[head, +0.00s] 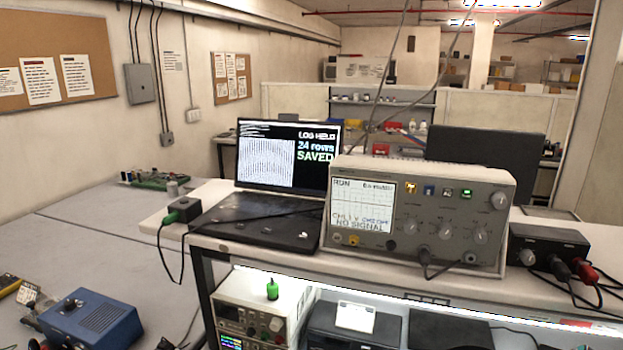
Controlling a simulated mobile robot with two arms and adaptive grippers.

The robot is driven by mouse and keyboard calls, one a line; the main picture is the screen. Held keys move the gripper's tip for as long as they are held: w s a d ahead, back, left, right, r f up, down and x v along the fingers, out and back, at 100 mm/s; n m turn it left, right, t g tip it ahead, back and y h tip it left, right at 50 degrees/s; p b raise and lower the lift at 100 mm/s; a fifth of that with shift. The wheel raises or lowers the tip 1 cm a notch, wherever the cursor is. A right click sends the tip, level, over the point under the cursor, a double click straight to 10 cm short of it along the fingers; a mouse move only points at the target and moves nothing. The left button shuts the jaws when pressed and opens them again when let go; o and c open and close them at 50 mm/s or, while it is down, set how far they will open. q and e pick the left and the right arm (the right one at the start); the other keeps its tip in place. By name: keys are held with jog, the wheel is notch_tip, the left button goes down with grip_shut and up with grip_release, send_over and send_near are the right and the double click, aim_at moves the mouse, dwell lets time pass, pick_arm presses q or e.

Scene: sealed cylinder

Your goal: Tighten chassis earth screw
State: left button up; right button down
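Neither of my grippers is in view. I cannot make out a chassis earth screw for certain. A small green knob-like piece (272,290) stands upright on top of a beige bench instrument (240,300) on the lower shelf; I cannot tell if it is the earth screw. The oscilloscope (420,185) on the upper bench surface shows "NO SIGNAL" on its screen. A laptop (285,165) to its left reads "24 rows SAVED". A black box with a green connector (183,210) sits left of the laptop, with a cable hanging down.
A black box with black and red plugs (548,250) stands right of the oscilloscope. A blue box (90,318) sits on the grey bench at lower left, with a green circuit board (155,181) farther back. The grey bench (90,235) between them is mostly clear.

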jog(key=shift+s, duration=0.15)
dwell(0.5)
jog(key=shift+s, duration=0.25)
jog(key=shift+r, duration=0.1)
